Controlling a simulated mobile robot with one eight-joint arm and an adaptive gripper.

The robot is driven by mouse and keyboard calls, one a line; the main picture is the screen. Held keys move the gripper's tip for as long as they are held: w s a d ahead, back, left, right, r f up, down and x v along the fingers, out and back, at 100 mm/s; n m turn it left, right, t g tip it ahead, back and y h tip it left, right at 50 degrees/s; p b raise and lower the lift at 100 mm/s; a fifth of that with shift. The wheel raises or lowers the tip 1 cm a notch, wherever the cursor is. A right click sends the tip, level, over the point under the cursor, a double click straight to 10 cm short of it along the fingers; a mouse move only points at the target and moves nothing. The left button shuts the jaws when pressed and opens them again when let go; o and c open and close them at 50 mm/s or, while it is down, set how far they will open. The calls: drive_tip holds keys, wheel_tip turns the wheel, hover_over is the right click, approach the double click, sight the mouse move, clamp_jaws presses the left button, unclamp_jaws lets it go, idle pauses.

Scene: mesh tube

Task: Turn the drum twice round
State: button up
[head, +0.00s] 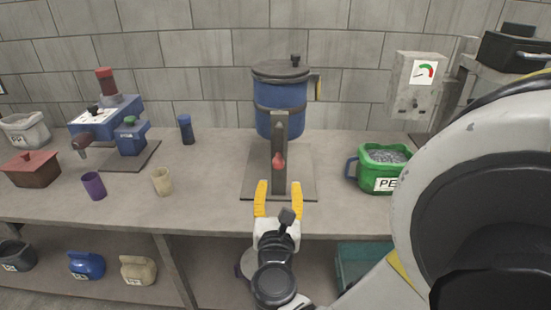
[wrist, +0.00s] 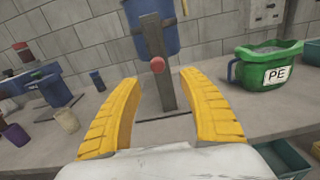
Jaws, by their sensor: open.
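The blue drum (head: 280,108) with a dark lid hangs upright on a grey post (head: 280,165) fixed to a base plate (head: 257,183) on the bench. A red knob (head: 279,161) sits on the front of the post; in the wrist view the red knob (wrist: 157,65) shows between and beyond my fingers. My gripper (head: 278,190), with yellow fingers, is open and empty at the front of the plate, apart from the knob. In the wrist view only the lower part of the drum (wrist: 155,20) shows.
A green bin marked PE (head: 378,184) stands right of the drum. A blue machine (head: 100,122), a purple cup (head: 94,186), a beige cup (head: 161,181) and a dark blue cylinder (head: 186,129) stand left. A gauge box (head: 414,85) is at back right. The bench between is clear.

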sight(278, 166)
drive_tip(key=w+p, duration=0.1)
drive_tip(key=w, duration=0.9)
drive_tip(key=shift+w, duration=0.4)
clamp_jaws()
